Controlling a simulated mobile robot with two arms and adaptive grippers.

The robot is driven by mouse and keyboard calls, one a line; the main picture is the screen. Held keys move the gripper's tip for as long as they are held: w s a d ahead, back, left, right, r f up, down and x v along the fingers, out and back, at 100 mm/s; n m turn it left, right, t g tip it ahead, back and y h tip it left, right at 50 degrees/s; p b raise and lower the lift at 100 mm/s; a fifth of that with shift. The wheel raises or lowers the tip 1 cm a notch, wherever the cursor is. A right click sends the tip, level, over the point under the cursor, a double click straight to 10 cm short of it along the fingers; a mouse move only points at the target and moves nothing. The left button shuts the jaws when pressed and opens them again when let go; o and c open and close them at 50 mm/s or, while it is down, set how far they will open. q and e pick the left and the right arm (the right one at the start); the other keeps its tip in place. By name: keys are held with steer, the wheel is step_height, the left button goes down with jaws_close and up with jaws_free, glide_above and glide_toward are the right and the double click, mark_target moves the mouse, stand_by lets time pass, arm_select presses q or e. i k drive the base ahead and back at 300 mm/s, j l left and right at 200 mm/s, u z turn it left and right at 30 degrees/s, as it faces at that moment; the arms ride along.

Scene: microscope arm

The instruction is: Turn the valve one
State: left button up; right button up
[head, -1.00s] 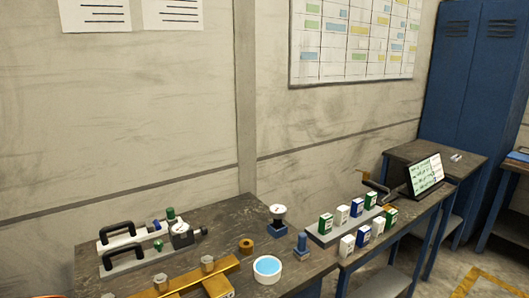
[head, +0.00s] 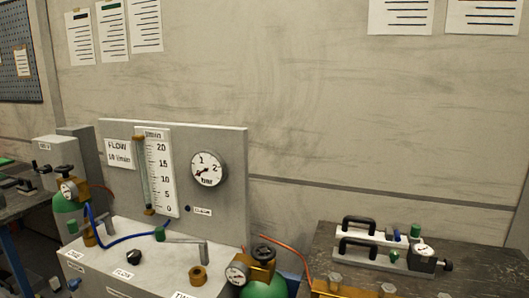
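Several valve-like parts show in the head view; I cannot tell which is the one named. A black handwheel (head: 264,253) tops the brass fitting of a green cylinder (head: 264,289) at the bottom middle. Another black handwheel (head: 64,170) sits above a green cylinder (head: 70,204) at the left. A black knob (head: 133,256) is on the white top of the flow unit (head: 150,238). A grey lever (head: 204,253) and a brass ring-like part (head: 198,275) are to its right. Neither gripper is in view.
A grey panel behind the flow unit carries a flow tube (head: 146,175) and a bar dial (head: 207,169). A blue hose (head: 125,239) curves over the unit's top. At right, a dark table (head: 480,270) holds a black-handled device (head: 385,243) with a small gauge.

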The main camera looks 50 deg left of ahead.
mark_target(64, 170)
steer(key=u, duration=3)
steer(key=i+j+z, duration=0.2)
steer(key=i+z, duration=0.2)
steer(key=k, duration=0.05)
